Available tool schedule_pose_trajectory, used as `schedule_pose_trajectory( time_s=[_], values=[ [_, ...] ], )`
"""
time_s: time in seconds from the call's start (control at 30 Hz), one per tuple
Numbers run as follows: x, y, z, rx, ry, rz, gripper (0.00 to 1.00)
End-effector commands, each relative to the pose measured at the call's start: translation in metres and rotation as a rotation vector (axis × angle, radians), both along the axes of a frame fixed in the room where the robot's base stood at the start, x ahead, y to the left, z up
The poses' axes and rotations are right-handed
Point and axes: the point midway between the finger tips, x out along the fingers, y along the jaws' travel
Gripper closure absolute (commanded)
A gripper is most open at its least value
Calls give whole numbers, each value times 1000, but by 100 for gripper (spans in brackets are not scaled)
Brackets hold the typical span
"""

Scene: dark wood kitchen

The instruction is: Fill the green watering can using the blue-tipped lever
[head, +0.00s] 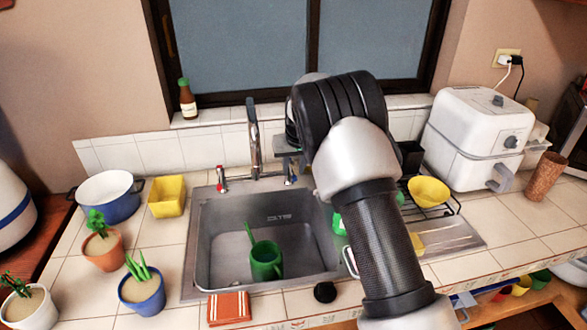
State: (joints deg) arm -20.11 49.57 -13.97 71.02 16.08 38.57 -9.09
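The green watering can (265,262) stands in the sink basin, below and a little right of the faucet (254,140). Its thin spout points up and to the left. A red-tipped lever (221,181) is on the left side of the faucet. The blue-tipped lever (289,178) is on the right, small and partly hidden. My gripper (288,160) is at the right of the faucet, just above or at this lever. My arm covers much of it, so I cannot tell whether it touches the lever or how its fingers are set. No water stream is visible.
My arm crosses the right of the sink (215,235). A yellow bowl (429,191) sits on the rack at right, near a white appliance (480,135). Potted plants (142,290), a blue pot (108,198) and a yellow container (167,196) stand left.

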Motion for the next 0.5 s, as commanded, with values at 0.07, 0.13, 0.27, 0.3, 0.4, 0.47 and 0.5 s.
schedule_pose_trajectory(
  time_s=[0.07, 0.13, 0.27, 0.3, 0.4, 0.47, 0.5],
  values=[
    [2, 0, -5, 0, 0, 0, 70],
    [3, 0, -7, 0, -1, 0, 70],
    [4, 1, -7, 0, -2, 0, 70],
    [4, 1, -7, 0, -2, 0, 70],
    [3, 1, -7, 0, -1, 0, 72],
    [3, 1, -7, 0, -1, 0, 82],
    [3, 1, -7, 0, -1, 0, 89]
  ],
)
